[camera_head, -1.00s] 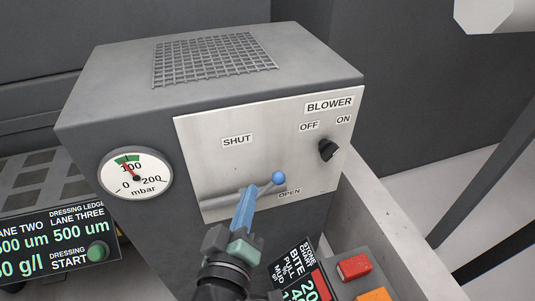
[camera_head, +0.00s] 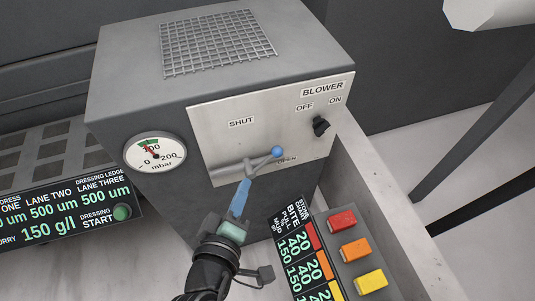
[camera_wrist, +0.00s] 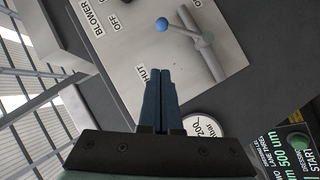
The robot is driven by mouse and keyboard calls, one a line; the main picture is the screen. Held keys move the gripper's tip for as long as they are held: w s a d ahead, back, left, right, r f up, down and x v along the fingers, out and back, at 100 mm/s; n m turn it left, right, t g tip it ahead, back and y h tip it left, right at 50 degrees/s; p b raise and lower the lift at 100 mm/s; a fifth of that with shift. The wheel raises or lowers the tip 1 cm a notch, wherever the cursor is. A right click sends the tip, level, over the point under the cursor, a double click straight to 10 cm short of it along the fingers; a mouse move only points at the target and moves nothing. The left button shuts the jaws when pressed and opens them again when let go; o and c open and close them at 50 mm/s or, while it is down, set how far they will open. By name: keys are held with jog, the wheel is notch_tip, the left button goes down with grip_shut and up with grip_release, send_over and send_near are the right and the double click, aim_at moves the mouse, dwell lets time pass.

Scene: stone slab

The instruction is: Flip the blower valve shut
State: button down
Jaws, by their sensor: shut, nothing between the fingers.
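The blower valve is a grey pipe (camera_head: 231,169) with a short lever ending in a blue ball (camera_head: 277,152), low on a metal panel (camera_head: 210,125). The lever points right, with the ball beside the partly hidden OPEN label (camera_head: 289,160). The SHUT label (camera_head: 241,122) is higher up on the panel. My gripper (camera_head: 245,182) is shut and empty, its blue fingers pointing up just below the lever. In the wrist view, the closed fingertips (camera_wrist: 182,68) are over the panel, apart in the picture from the blue ball (camera_wrist: 161,24).
The blower switch (camera_head: 321,126) sits right of the valve under OFF and ON. A round mbar gauge (camera_head: 155,153) is at the left. Red, orange and yellow buttons (camera_head: 355,249) and a display (camera_head: 303,250) stand close at lower right. A green button (camera_head: 122,212) is at left.

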send_over(268, 158)
jog(key=s+a, duration=0.3)
jog(key=s, duration=0.1)
notch_tip(268, 158, down, 3)
jog(key=shift+w+d+f+p, duration=0.2)
jog(key=shift+w+d+f, duration=0.15)
jog(key=shift+d+f, duration=0.35)
jog(key=shift+w+d+f+p, duration=0.25)
jog(key=shift+d+f, duration=0.2)
jog(key=shift+d, duration=0.3)
jog(key=shift+r+p, duration=0.1)
jog(key=shift+p, duration=0.2)
